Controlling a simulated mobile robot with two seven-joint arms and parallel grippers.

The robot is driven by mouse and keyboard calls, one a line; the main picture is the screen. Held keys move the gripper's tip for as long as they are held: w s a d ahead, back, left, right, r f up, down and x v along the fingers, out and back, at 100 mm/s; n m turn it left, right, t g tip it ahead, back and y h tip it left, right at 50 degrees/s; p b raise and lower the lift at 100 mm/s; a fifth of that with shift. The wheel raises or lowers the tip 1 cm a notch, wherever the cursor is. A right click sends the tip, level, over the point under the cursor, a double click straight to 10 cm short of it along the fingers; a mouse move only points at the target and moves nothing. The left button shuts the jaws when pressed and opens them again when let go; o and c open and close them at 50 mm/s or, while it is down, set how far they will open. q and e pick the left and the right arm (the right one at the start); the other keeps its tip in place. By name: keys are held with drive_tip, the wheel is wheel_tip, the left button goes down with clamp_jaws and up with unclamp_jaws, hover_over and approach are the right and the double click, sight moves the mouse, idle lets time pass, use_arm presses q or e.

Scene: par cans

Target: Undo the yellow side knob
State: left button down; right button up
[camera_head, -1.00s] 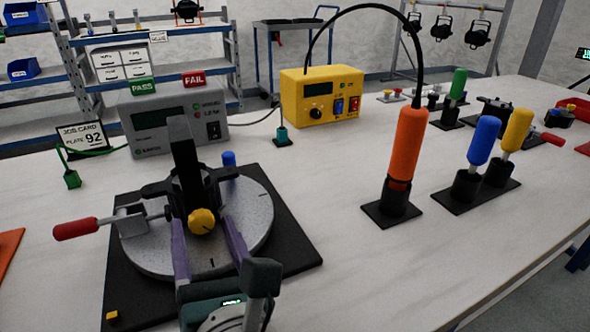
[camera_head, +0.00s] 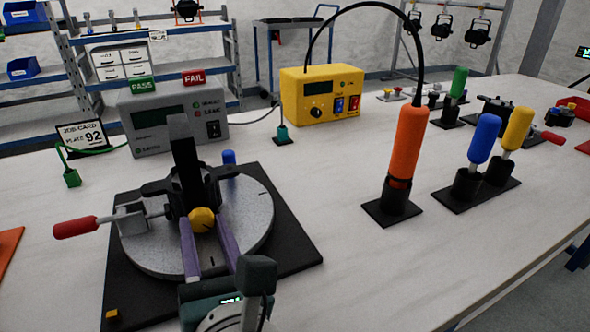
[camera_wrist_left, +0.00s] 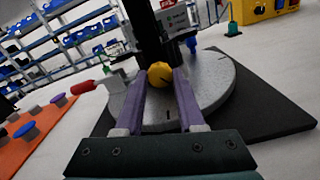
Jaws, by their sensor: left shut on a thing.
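The yellow side knob (camera_head: 202,219) sits low on the front of a black bracket (camera_head: 187,165), which stands on a round grey turntable (camera_head: 250,215). My left gripper (camera_head: 202,222) has come in from the front, its two purple fingers shut on the yellow knob from either side. In the left wrist view the yellow knob (camera_wrist_left: 160,75) sits between the tips of the left gripper (camera_wrist_left: 160,78). The fingertips hide the sides of the knob. My right gripper is not in view.
A red-handled clamp (camera_head: 76,227) is at the turntable's left. A blue peg (camera_head: 229,157) stands behind it. An orange screwdriver (camera_head: 407,145) stands in a holder to the right, with blue (camera_head: 484,138) and yellow (camera_head: 517,129) drivers beyond. Bare table lies between turntable and holders.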

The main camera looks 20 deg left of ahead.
use_arm(q)
drive_tip(key=shift+f+n+b, duration=0.1)
drive_tip(key=shift+n+b, duration=0.75)
drive_tip(key=shift+n, duration=2.25)
drive_tip(key=c, duration=0.5)
unclamp_jaws()
drive_tip(key=v, duration=1)
drive_tip(key=shift+a, duration=0.1)
drive_tip(key=shift+w+b, duration=0.1)
drive_tip(key=shift+b, duration=0.25)
